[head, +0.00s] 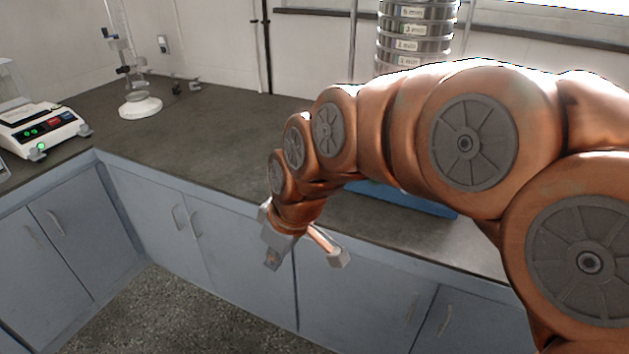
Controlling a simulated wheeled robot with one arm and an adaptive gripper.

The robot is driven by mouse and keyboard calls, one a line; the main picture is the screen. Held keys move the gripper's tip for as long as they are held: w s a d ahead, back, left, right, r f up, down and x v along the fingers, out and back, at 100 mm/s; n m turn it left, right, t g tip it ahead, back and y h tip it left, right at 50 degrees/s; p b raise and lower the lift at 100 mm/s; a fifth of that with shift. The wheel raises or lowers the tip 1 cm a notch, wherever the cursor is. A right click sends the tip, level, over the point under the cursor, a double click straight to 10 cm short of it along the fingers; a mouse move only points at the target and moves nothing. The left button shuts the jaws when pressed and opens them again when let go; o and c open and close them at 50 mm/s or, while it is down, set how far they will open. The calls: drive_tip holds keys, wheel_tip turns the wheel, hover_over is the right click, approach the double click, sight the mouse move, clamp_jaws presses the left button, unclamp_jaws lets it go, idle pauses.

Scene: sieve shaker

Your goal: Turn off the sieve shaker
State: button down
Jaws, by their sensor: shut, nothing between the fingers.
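The sieve shaker stands on the counter at the back, right of centre. Its stack of round metal sieves (413,32) with small labels rises above my arm. Part of its blue base (425,203) shows below my arm. The middle of the shaker is hidden behind my arm, and I cannot see its switch or controls. My gripper (306,258) hangs in front of the counter's front edge, left of and nearer than the shaker. It is shut and empty, pointing down and apart from the shaker.
A dark grey counter (215,135) runs along the wall, with blue-grey cabinets (160,205) below. A white instrument (42,128) with a lit green lamp stands at the left. A stand with a white base (140,107) is at the back left. The counter's middle left is clear.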

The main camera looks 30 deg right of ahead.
drive_tip(key=w+d+f+n+t+b, duration=0.25)
drive_tip(key=w+d+t+b, duration=0.4)
drive_tip(key=w, duration=0.55)
drive_tip(key=w+d+r+n+t+h+b, duration=0.1)
drive_tip(key=w+d+b, duration=0.2)
drive_tip(key=d, duration=0.6)
drive_tip(key=w+d+r+n+t+h+b, duration=0.1)
drive_tip(key=w+d+r+t+h+b, duration=0.1)
drive_tip(key=d, duration=0.7)
drive_tip(key=shift+w+d+n+b, duration=0.15)
drive_tip(key=shift+w+n+b, duration=0.3)
drive_tip(key=shift+w, duration=0.6)
drive_tip(key=shift+f, duration=0.1)
drive_tip(key=x, duration=0.4)
drive_tip(key=d+x, duration=0.1)
drive_tip(key=x, duration=0.2)
drive_tip(key=f+x, duration=0.1)
drive_tip(key=x, duration=0.3)
drive_tip(key=shift+d+f, duration=0.2)
drive_tip(key=shift+w+d+f, duration=0.3)
drive_tip(key=shift+d+f, duration=0.2)
drive_tip(key=shift+d, duration=0.05)
drive_tip(key=shift+b, duration=0.3)
